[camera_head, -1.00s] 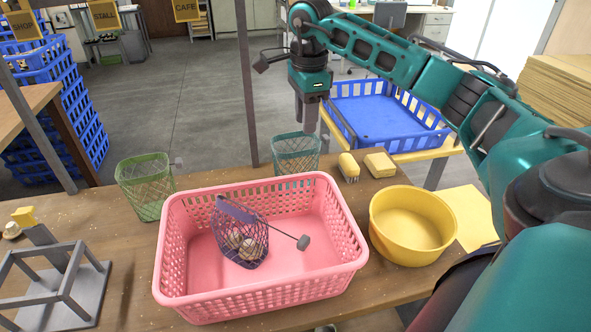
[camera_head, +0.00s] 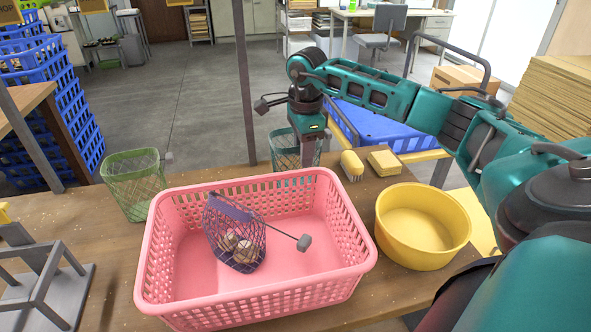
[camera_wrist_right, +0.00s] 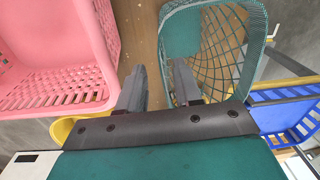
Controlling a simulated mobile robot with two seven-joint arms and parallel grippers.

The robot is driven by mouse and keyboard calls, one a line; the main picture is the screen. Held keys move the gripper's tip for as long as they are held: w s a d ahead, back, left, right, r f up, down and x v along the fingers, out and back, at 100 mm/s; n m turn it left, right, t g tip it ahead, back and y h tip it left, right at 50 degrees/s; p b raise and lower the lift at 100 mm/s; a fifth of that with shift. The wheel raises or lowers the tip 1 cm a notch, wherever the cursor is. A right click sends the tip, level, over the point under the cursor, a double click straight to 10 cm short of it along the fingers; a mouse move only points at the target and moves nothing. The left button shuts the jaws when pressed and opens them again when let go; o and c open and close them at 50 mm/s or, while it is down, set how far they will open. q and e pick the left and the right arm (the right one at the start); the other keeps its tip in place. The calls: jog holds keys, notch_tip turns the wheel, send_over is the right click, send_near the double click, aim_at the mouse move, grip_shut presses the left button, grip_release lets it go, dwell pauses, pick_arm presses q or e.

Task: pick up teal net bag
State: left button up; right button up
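The teal net bag (camera_head: 284,150) stands on the wooden table behind the pink basket, partly hidden by my right gripper. My right gripper (camera_head: 308,155) points down at the bag's right side in the head view. In the right wrist view my right gripper (camera_wrist_right: 158,66) has its two fingers apart with a gap between them. The teal net bag (camera_wrist_right: 222,50) shows there with its open mesh and solid rim. One finger overlaps the bag and the other is outside it, on the pink basket's side. I cannot tell whether either finger touches it. My left gripper is not in view.
A pink basket (camera_head: 262,309) holds a purple net bag (camera_head: 236,235) with pale contents. A green net bag (camera_head: 133,185) stands left. A yellow bowl (camera_head: 421,225), brush (camera_head: 352,165) and sponge (camera_head: 384,161) lie right. A blue crate (camera_head: 376,128) is behind.

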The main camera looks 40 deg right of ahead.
jog(key=f, duration=0.4)
jog(key=shift+w+f+b, duration=0.2)
jog(key=shift+w+b, duration=0.1)
jog(key=shift+w, duration=0.1)
grip_shut()
